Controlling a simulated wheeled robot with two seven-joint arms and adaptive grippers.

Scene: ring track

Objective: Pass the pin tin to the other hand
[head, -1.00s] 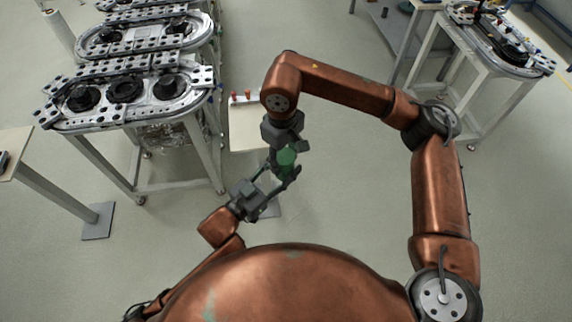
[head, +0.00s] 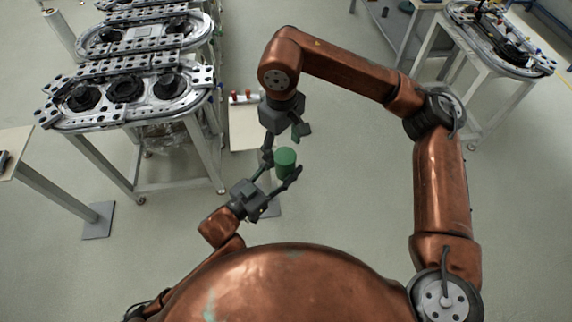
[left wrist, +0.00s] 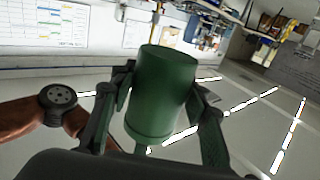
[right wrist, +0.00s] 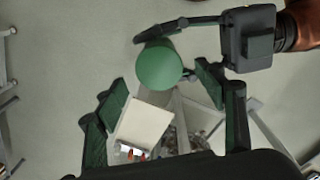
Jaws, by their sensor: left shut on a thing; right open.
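The pin tin is a green cylinder (head: 285,162), held up in the air in front of my body. My left gripper (head: 278,181) is shut on it. In the left wrist view the tin (left wrist: 162,95) stands a little tilted between the two fingers. My right gripper (head: 284,141) is open and empty just above and behind the tin, apart from it. In the right wrist view the tin's round end (right wrist: 159,66) shows beyond the open fingers (right wrist: 160,92), with the left gripper's fingers beside it.
A pale small table (head: 245,135) with several small coloured items stands on the floor behind the grippers. A metal ring track on a frame (head: 60,118) stands at the left, another (head: 480,50) at the far right.

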